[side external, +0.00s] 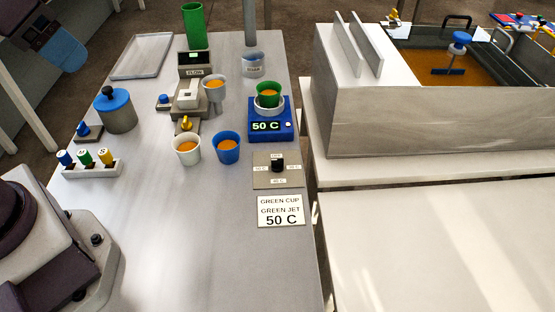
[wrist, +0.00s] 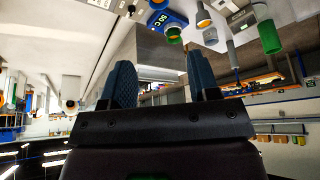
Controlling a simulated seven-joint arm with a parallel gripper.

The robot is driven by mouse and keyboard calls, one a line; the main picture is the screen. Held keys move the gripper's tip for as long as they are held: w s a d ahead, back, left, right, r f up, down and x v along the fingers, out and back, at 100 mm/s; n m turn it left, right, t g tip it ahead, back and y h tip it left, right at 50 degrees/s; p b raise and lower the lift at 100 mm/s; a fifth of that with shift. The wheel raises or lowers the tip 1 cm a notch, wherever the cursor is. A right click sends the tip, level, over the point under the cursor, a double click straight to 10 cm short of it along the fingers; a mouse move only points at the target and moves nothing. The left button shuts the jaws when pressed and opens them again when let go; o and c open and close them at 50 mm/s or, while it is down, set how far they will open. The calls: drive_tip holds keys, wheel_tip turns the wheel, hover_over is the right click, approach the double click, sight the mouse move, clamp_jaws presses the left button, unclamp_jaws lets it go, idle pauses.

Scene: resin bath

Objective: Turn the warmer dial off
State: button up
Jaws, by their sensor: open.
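The warmer dial is a black knob (side external: 278,162) on a beige plate (side external: 263,182) with small labels around it, at the right side of the table. I cannot tell which label it points to. The blue warmer (side external: 285,112) behind it reads 50 C and holds a green cup (side external: 268,96) of orange liquid. The warmer also shows upside down in the wrist view (wrist: 158,20). My gripper (side external: 66,54) is at the far upper left, well away from the dial. In the wrist view its two blue fingers (wrist: 162,80) are apart with nothing between them.
A white cup (side external: 187,158) and a blue cup (side external: 228,157) stand left of the dial. A card (side external: 281,211) reading GREEN CUP, GREEN JET, 50 C lies in front. A resin bath (side external: 440,66) is at right. The table's front middle is clear.

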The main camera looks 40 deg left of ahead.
drive_tip(key=w+d+f+m+g, duration=0.4)
drive_tip(key=w+f, duration=0.2)
drive_tip(key=w, duration=0.3)
drive_tip(key=m+g, duration=0.1)
drive_tip(key=m, duration=2.2)
approach(277, 160)
wheel_tip(277, 160, down, 10)
drive_tip(key=shift+w+f, duration=0.1)
drive_tip(key=shift+w, duration=0.05)
drive_tip(key=c, duration=0.9)
